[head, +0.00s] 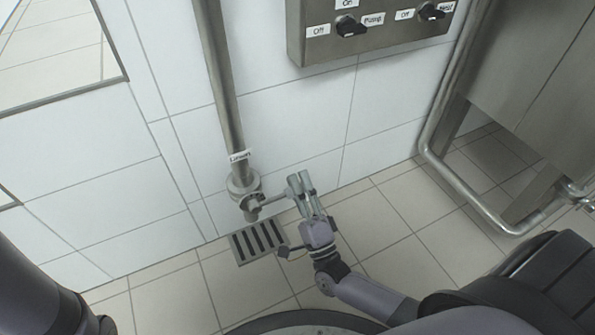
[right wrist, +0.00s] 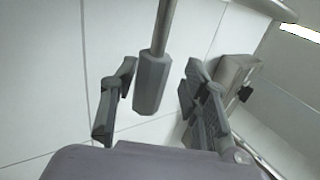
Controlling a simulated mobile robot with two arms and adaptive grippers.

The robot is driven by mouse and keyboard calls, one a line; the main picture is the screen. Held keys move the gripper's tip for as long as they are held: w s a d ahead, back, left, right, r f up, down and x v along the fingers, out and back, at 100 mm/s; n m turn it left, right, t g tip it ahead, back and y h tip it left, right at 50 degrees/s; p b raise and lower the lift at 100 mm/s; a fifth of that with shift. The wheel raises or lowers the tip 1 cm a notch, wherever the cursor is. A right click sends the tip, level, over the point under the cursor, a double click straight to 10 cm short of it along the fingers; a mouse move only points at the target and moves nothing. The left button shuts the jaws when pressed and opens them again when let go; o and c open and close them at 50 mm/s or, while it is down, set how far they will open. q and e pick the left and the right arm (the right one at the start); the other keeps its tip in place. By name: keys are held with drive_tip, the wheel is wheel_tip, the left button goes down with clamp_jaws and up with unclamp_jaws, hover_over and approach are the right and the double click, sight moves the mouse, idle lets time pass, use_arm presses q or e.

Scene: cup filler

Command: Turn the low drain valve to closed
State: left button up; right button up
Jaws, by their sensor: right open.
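The drain valve (head: 246,194) sits at the bottom of a vertical steel pipe (head: 222,90) with a small white label (head: 240,156), too small to read surely. Its lever (head: 272,200) sticks out to the right, roughly across the pipe. My right gripper (head: 299,179) is at the lever's outer end. In the right wrist view, the lever's grey faceted grip (right wrist: 152,85) lies between the two spread fingers of my right gripper (right wrist: 160,104), with gaps on both sides. My left arm shows at the lower left, its gripper out of view.
A slotted floor drain (head: 258,243) lies below the valve. A steel control box (head: 370,30) with switches hangs above on the tiled wall. A bent pipe (head: 440,165) and steel cabinet (head: 535,75) stand at the right. Tiled floor is bare left of the drain.

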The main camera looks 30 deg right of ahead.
wheel_tip(320, 180, up, 9)
drive_tip(key=shift+f, duration=0.15)
idle(0.4)
drive_tip(key=shift+s+f, duration=0.1)
drive_tip(key=shift+s, duration=0.05)
drive_tip(key=s+d+f+b, duration=0.1)
drive_tip(key=s+d+f, duration=0.2)
drive_tip(key=s, duration=0.5)
drive_tip(key=s+d+f+b, duration=0.1)
drive_tip(key=s+d+f, duration=0.3)
drive_tip(key=s, duration=0.4)
drive_tip(key=shift+s+d+f, duration=0.25)
drive_tip(key=shift+f, duration=0.3)
idle(0.9)
idle(0.5)
